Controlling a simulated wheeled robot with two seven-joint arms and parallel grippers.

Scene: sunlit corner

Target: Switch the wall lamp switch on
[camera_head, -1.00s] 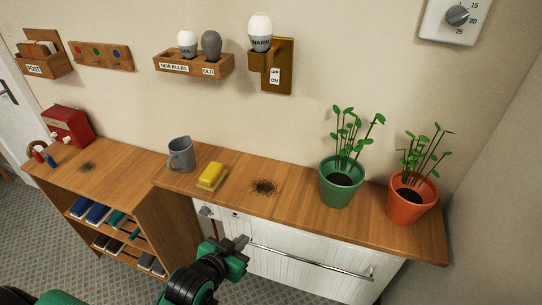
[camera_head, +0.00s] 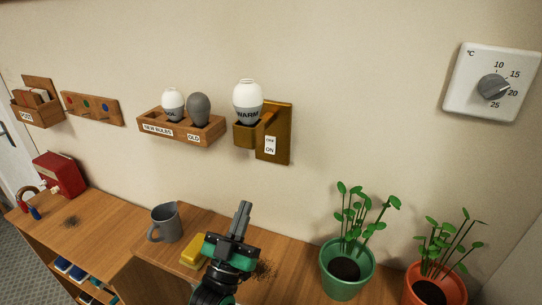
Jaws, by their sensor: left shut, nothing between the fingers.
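The wall lamp (camera_head: 283,120) is a brown wooden mount on the wall with a white bulb marked WARM (camera_head: 248,98) standing in its holder. Its switch label (camera_head: 270,145) reads OFF above ON, on the front right of the mount. The switch lever itself is too small to make out. My left gripper (camera_head: 243,208) is shut and empty, pointing up toward the wall. In the picture it is below the lamp and in front of the shelf top, apart from the lamp. My right gripper is not in view.
A bulb rack (camera_head: 182,134) holds a white and a grey bulb left of the lamp. A grey mug (camera_head: 165,223) and yellow sponge (camera_head: 193,251) stand on the wooden top. A green pot (camera_head: 347,272) and an orange pot (camera_head: 436,290) stand at right. A dial (camera_head: 492,86) hangs upper right.

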